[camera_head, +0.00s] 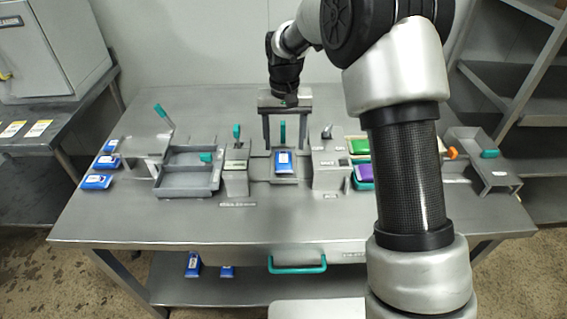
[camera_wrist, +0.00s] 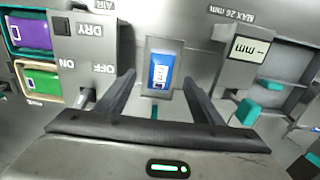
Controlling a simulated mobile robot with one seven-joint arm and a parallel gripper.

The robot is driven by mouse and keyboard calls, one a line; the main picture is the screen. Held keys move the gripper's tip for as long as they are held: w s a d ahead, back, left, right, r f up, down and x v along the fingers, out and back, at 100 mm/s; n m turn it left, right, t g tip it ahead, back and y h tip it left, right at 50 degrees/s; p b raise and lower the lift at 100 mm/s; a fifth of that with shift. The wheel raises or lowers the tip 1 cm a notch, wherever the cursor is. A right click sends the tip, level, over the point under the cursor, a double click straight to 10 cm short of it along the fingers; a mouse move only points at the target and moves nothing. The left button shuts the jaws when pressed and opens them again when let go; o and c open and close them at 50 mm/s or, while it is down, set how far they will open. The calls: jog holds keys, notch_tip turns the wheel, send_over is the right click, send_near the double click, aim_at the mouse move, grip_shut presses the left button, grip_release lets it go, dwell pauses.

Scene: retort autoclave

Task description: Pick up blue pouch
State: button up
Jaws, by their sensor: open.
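A blue pouch (camera_head: 284,158) with a white label lies on a small metal plate in the middle of the table. It also shows in the wrist view (camera_wrist: 160,71), lying lengthwise beyond and between my fingers. My gripper (camera_head: 286,143) is open and empty, pointing down behind and above this pouch in the head view. Its two fingers show in the wrist view (camera_wrist: 160,82), spread apart on either side of the pouch's line. I see no contact with the pouch. More blue pouches (camera_head: 97,182) lie at the table's left, and two (camera_head: 193,265) are on the lower shelf.
A teal-tipped lever (camera_head: 282,131) stands behind the plate. A grey box with a switch (camera_head: 328,165) and bins with green (camera_head: 359,146) and purple (camera_head: 363,173) pouches are to the right. A gauge block (camera_head: 236,168) and grey tray (camera_head: 187,184) are to the left. The table's front is clear.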

aim_at(283, 159)
jog(key=f, duration=0.4)
jog(key=f+b, duration=0.1)
jog(key=f, duration=0.1)
jog(key=shift+w+a+f, duration=0.15)
jog(key=shift+w+f, duration=0.1)
jog(key=shift+w, duration=0.05)
jog(key=shift+r, duration=0.1)
jog(key=c, duration=1.2)
jog(key=shift+o, duration=0.2)
